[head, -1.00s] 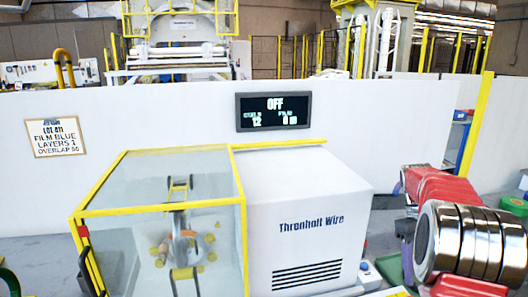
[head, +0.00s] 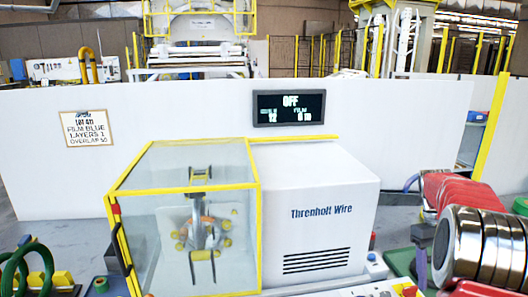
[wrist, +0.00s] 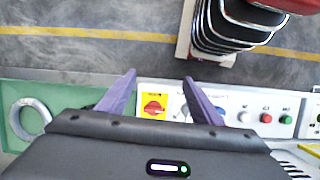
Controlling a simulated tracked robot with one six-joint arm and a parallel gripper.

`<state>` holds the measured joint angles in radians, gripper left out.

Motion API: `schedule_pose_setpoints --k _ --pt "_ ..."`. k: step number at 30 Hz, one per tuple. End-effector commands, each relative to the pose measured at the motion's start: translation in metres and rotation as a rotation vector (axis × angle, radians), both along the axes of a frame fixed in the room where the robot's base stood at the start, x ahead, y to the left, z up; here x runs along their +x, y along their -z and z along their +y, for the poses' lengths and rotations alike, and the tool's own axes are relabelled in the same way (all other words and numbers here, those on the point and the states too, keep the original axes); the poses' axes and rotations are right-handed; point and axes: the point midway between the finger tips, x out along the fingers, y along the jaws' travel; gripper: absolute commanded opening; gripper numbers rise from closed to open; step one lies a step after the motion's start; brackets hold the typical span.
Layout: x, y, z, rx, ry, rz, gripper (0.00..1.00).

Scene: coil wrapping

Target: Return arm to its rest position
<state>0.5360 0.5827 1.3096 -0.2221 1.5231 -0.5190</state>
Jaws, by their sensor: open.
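My gripper (wrist: 160,84) shows in the wrist view with its two purple fingers apart and nothing between them. Beyond the fingers is a pale control panel (wrist: 218,117) with a red rotary switch (wrist: 153,105) on a yellow plate and white, red and green buttons. I cannot tell the height of the fingers above it. In the head view I cannot make out my gripper. The wrapping machine (head: 318,190) stands in the middle, with a yellow-framed clear guard (head: 150,215) on its left. The display (head: 289,108) reads OFF.
Shiny steel coils (head: 470,245) and red ones (head: 455,192) lie at the right. Green rings (head: 40,262) are at the lower left. A white wall (head: 400,120) with a lot sign (head: 87,129) runs behind. A grey ring (wrist: 30,117) lies on green in the wrist view.

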Motion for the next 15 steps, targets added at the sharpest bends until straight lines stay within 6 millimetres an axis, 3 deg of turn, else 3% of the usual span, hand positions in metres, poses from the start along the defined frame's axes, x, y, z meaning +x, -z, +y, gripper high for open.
schedule_pose_setpoints --k 6,15 --pt "-0.006 0.025 0.008 -0.005 0.067 -0.02 0.59" --pt "-0.016 0.03 0.033 -0.024 0.136 -0.08 0.59"
